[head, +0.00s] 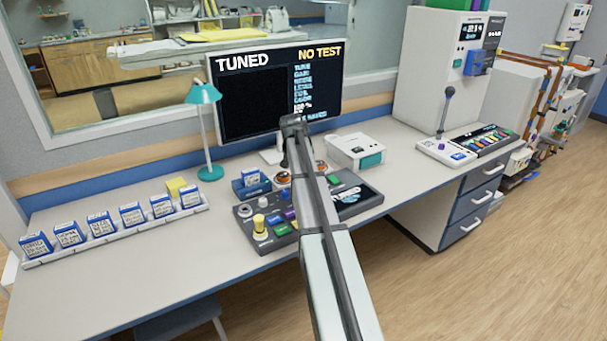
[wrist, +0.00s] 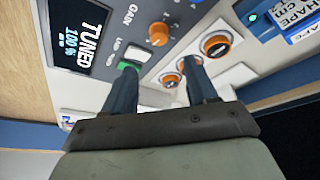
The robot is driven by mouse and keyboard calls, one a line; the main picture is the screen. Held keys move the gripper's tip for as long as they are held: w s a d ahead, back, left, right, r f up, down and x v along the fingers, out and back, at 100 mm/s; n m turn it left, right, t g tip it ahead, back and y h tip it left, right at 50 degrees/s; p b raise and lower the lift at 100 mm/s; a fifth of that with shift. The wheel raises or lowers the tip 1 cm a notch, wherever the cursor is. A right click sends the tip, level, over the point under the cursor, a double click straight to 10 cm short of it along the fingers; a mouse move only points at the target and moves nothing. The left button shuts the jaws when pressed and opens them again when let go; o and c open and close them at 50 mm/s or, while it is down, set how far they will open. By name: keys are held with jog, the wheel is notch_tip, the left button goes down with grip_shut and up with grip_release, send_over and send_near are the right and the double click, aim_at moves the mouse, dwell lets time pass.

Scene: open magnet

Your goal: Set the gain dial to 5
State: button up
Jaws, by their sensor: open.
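In the wrist view, a grey panel carries the word GAIN (wrist: 130,15). The left fingertip is near a green button (wrist: 127,65). In the head view my arm hides the gripper and much of the panel area.
Orange dials (wrist: 215,43) sit on a white face near the right finger. A small display (wrist: 80,38) reads TUNED 100 %. In the head view, the monitor (head: 250,105) reads TUNED and NO TEST. A button console (head: 285,243) and a white box (head: 353,148) flank my arm.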

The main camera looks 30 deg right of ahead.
jog(key=shift+v, duration=1.4)
